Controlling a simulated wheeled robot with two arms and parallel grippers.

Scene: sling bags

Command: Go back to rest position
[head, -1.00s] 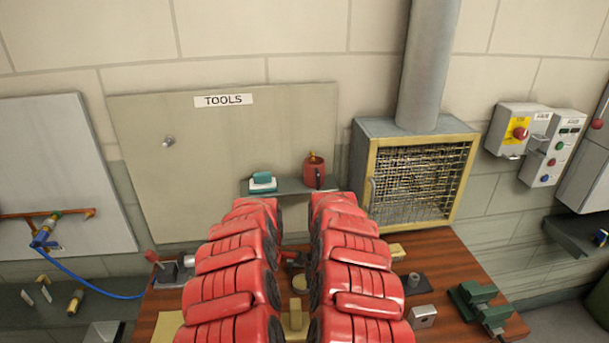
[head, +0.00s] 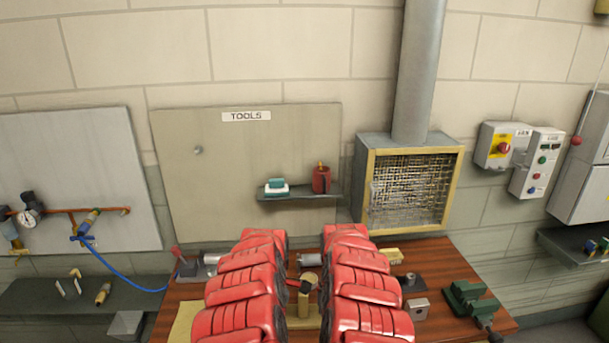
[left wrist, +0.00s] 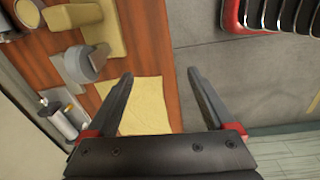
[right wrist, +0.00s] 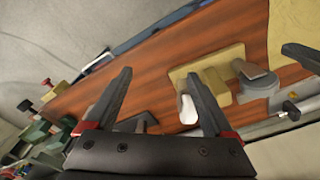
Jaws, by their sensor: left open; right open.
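In the head view my two red arms reach forward side by side over the wooden workbench (head: 500,262), and both grippers are hidden there. My left gripper (left wrist: 160,73) is open and empty in the left wrist view, above the bench edge near a yellow cloth or sheet (left wrist: 140,108). My right gripper (right wrist: 158,73) is open in the right wrist view, above the brown bench top. A small white piece (right wrist: 187,108) shows beside its right finger; I cannot tell if they touch. A dark finger, probably of my left gripper, enters at that view's right edge.
A tools board (head: 230,165) with a small shelf (head: 300,194) hangs behind the bench. A mesh-fronted box (head: 408,195) stands at the back right. A green vise-like tool (head: 470,300) and a grey block (head: 417,308) are on the bench's right. A blue hose (head: 130,285) hangs left.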

